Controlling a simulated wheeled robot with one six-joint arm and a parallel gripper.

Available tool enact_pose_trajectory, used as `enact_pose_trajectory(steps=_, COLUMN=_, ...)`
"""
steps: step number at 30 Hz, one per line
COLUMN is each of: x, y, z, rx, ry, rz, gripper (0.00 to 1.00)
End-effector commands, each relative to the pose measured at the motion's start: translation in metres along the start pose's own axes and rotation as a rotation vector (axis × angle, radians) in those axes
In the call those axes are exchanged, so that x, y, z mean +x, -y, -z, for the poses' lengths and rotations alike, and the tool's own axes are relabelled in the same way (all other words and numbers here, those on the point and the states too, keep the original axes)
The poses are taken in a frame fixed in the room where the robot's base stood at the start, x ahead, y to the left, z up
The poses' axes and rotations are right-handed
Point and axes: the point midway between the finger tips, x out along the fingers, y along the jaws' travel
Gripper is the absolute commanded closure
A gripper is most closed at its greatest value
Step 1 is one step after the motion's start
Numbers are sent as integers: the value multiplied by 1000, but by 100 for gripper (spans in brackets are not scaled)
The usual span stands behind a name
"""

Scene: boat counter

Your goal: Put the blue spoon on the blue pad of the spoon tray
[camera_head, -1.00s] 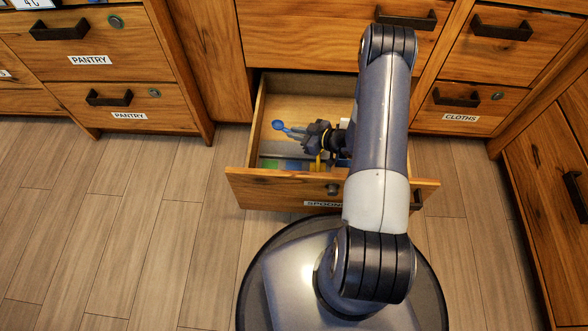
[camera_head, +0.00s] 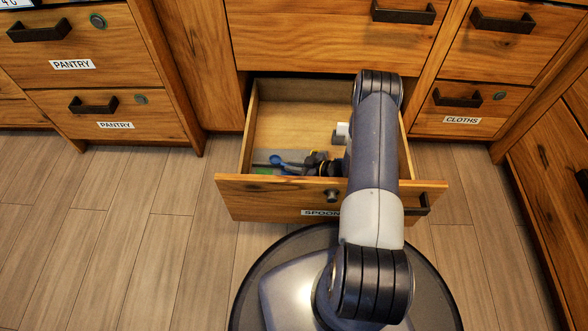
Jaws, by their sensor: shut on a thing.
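The blue spoon (camera_head: 277,160) is in my gripper (camera_head: 304,163), its round bowl sticking out to the left. My gripper is shut on it, low inside the open drawer marked SPOONS, just behind the drawer front. The spoon tray (camera_head: 262,156) is grey and lies in the front of the drawer under the spoon. A bit of green pad (camera_head: 264,171) shows at its left end. The blue pad is hidden behind my gripper and the drawer front. I cannot tell whether the spoon touches the tray.
The drawer front (camera_head: 250,198) stands close in front of my gripper. The drawer's back floor (camera_head: 290,120) is bare. A small white object (camera_head: 342,129) shows beside my arm. Closed drawers marked PANTRY and CLOTHS stand on either side.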

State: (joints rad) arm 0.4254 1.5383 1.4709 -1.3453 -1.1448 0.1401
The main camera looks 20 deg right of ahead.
Motion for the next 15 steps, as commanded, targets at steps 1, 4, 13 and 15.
enact_pose_trajectory(steps=1, x=2, y=0, z=-6, rx=0, ry=0, rz=0, gripper=100)
enact_pose_trajectory(steps=4, x=2, y=0, z=-4, rx=-1, ry=-1, rz=0, gripper=100)
enact_pose_trajectory(steps=13, x=4, y=0, z=-8, rx=-1, ry=0, rz=0, gripper=100)
enact_pose_trajectory(steps=15, x=4, y=0, z=-10, rx=-1, ry=0, rz=0, gripper=100)
